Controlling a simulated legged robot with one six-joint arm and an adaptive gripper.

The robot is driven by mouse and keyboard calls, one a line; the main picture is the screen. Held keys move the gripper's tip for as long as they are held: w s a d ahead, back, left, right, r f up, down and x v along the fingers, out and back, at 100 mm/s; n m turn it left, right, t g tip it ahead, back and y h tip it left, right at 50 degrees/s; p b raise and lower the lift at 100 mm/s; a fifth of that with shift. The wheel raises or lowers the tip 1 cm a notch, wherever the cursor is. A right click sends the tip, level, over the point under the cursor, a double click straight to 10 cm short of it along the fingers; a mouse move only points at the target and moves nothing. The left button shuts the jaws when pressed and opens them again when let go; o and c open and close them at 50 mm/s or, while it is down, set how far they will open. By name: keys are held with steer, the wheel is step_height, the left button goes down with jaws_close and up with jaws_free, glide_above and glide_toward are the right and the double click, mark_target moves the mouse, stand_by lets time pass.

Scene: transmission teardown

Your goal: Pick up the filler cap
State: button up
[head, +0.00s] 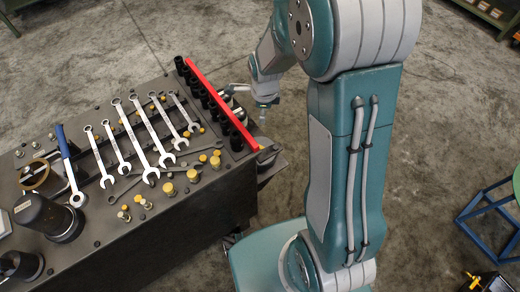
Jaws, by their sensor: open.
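My gripper (263,113) is small in the head view, beyond the right edge of the dark bench (215,205), pointing down. It is open, and I see nothing held in it. I cannot tell for sure which thing is the filler cap. A small yellow piece (262,147) shows at the bench's right end, just below the gripper in the picture, partly hidden by the red bar. Several yellow-topped fittings (167,188) stand on the bench top.
A row of wrenches (142,130) and a blue-handled wrench (66,155) lie on the bench. Black sockets line a red bar (222,105). Black cylinders (48,218) stand at the left. A blue-legged green stand (490,205) is at the right.

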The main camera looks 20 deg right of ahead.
steer(key=f+m, duration=0.2)
steer(key=f, duration=0.1)
steer(key=f+m, duration=0.2)
steer(key=f, duration=0.2)
steer(key=w+f+m+g, duration=0.1)
steer(key=f, duration=0.3)
steer(key=shift+d+m, duration=0.1)
steer(key=shift+m, duration=0.3)
step_height(320, 180, down, 5)
steer(key=shift+f, duration=0.1)
steer(key=shift+s+a+f, duration=0.1)
steer(key=shift+a+f, duration=0.1)
steer(key=shift+f, duration=1.15)
steer(key=shift+a+f, duration=0.15)
steer(key=shift+f, duration=1.15)
jaws_close()
